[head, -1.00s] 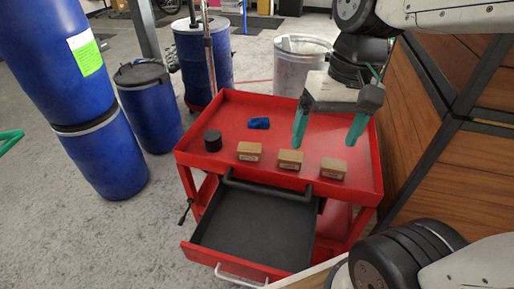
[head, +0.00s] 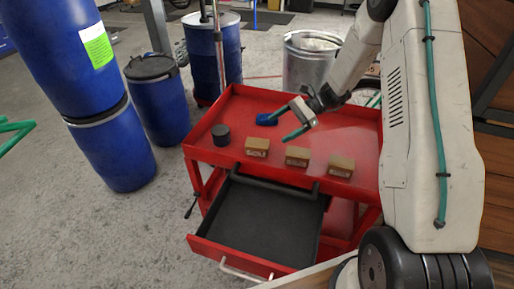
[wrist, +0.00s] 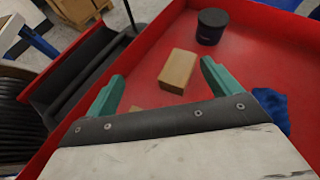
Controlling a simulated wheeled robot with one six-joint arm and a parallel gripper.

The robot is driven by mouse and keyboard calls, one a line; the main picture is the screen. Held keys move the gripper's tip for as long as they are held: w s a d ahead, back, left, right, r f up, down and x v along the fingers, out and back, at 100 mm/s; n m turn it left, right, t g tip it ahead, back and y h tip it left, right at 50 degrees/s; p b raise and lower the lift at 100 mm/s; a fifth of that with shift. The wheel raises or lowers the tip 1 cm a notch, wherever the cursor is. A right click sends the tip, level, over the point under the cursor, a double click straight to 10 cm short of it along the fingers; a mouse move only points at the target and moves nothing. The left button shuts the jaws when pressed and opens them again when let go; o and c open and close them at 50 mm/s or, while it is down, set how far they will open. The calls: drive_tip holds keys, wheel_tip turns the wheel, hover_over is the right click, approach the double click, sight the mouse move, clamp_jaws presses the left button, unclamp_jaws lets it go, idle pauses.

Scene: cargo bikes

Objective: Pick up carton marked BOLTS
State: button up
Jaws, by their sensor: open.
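Three small brown cartons stand in a row on the red cart top: a left one (head: 257,147), a middle one (head: 297,156) and a right one (head: 341,166). Their labels are too small to read, so I cannot tell which is marked BOLTS. My gripper (head: 288,123) is open and empty above the cart, behind the cartons, with its green fingers pointing left. In the wrist view, the left carton (wrist: 178,71) shows beyond and between the open fingertips (wrist: 162,72), apart from them. A sliver of another carton (wrist: 135,108) shows near the left finger.
A black cylinder (head: 221,135) stands left of the cartons. A blue object (head: 266,119) lies behind them, close to my gripper. The red cart (head: 236,107) has a raised rim and an open, empty drawer (head: 258,222) in front. Blue drums (head: 157,105) stand to the left.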

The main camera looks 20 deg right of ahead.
sight(261, 143)
drive_tip(key=f, duration=0.2)
drive_tip(key=w+d+f+m, duration=0.1)
drive_tip(key=w+f+m+t, duration=0.1)
drive_tip(key=f, duration=0.1)
drive_tip(key=shift+d+f+y, duration=0.3)
drive_tip(key=shift+y, duration=0.1)
drive_tip(key=shift+a+f, duration=0.2)
drive_tip(key=shift+f, duration=0.05)
drive_tip(key=x, duration=0.7)
drive_tip(key=shift+w+a+r, duration=0.1)
drive_tip(key=shift+a+r, duration=0.2)
drive_tip(key=shift+r, duration=0.05)
drive_tip(key=c, duration=1.5)
